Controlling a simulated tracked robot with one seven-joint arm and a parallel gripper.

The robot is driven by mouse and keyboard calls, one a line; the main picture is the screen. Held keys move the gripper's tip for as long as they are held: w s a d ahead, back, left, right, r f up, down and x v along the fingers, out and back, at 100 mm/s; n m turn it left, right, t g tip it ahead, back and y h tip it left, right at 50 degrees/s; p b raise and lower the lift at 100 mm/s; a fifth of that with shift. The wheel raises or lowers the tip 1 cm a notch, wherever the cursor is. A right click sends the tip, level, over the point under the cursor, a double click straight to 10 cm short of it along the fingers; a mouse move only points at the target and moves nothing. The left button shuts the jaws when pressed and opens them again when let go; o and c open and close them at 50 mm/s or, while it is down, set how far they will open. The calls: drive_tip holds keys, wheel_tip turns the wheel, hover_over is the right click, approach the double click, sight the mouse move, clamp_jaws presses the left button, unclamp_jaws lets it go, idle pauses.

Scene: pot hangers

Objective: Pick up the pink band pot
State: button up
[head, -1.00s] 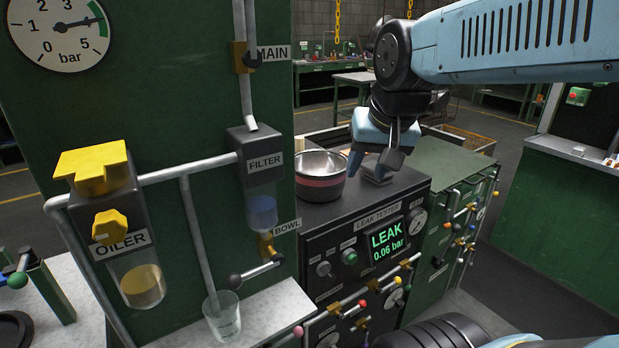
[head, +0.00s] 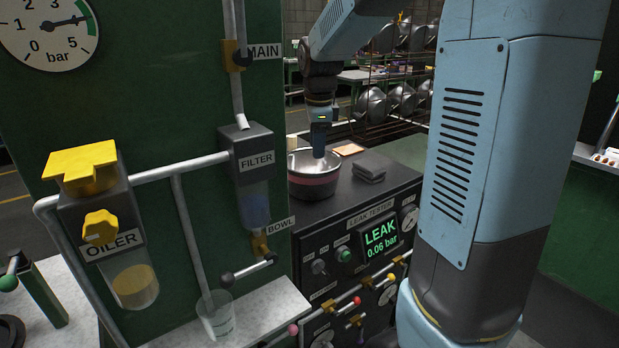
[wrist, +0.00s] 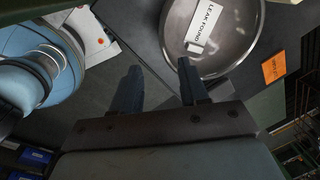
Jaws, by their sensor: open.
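The pink band pot (head: 313,185) is a round steel pot with a dark body and a pink stripe. It stands upright on the dark top of the leak tester (head: 345,205). My gripper (head: 319,150) points down at the right part of the pot's mouth in the head view. In the wrist view my gripper (wrist: 160,76) is open with nothing between its fingers. The right finger overlaps the rim of the pot (wrist: 240,50) and the left finger lies outside it. I cannot tell the height of the fingertips over the rim. A "LEAK FOUND" label shows inside the pot.
An orange card (wrist: 274,67) lies beside the pot, and a grey folded stack (head: 369,168) lies to its right. The green panel with filter (head: 252,155) and pipes stands close on the left. A wire rack with several hanging pots (head: 402,97) is behind.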

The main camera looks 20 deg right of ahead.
sight(315, 173)
drive_tip(key=f, duration=0.3)
drive_tip(key=w+f, duration=0.1)
drive_tip(key=f, duration=0.4)
drive_tip(key=shift+w+f, duration=0.3)
drive_tip(key=shift+f, duration=0.1)
drive_tip(key=shift+w+f, duration=0.2)
drive_tip(key=shift+f, duration=0.65)
drive_tip(key=shift+w+f, duration=0.2)
drive_tip(key=shift+f, duration=0.7)
drive_tip(key=shift+w+f, duration=0.2)
drive_tip(key=shift+f, duration=0.65)
drive_tip(key=shift+c, duration=0.4)
clamp_jaws()
